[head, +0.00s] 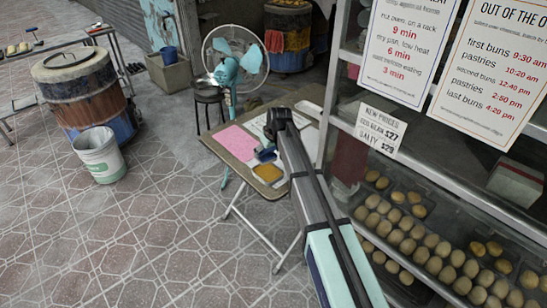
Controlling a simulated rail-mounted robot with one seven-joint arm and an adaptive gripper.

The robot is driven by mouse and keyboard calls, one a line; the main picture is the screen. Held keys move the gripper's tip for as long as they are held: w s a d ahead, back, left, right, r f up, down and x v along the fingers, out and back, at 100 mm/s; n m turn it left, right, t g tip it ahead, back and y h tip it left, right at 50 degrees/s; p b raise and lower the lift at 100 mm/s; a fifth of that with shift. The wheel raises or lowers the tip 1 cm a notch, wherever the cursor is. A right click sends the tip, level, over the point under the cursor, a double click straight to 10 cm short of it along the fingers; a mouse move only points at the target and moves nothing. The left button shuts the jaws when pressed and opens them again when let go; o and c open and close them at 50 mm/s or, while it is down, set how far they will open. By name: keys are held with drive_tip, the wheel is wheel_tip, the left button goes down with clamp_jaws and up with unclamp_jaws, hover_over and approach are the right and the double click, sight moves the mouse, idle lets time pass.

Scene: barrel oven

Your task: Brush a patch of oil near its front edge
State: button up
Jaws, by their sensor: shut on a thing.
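A folding table (216,141) stands left of the glass case, with a pink sheet (237,141) and a pale printed sheet (257,127) on top. A small yellow-brown square (268,173) lies near the table's front edge; I cannot tell whether it is a tray or a board. My arm reaches over the table from the lower right. My gripper (267,148) is low over the tabletop, just behind the yellow-brown square, and partly hidden by my wrist. It is shut on a small blue and dark thing, too small to identify. No brush bristles or oil patch can be made out.
A glass case of buns (420,240) borders the table's right side. A teal fan (235,58) and dark stool (207,92) stand behind it. A barrel oven (85,95) and white bucket (99,155) stand left. The tiled floor between is clear.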

sight(268, 162)
drive_tip(key=shift+d+f, duration=0.15)
drive_tip(key=shift+f, duration=0.15)
drive_tip(key=shift+f+b, duration=1.5)
drive_tip(key=shift+f, duration=1.2)
drive_tip(key=shift+s+f, duration=0.1)
drive_tip(key=shift+f, duration=0.45)
drive_tip(key=shift+r, duration=0.15)
drive_tip(key=shift+r+p, duration=1.5)
drive_tip(key=shift+r, duration=1.9)
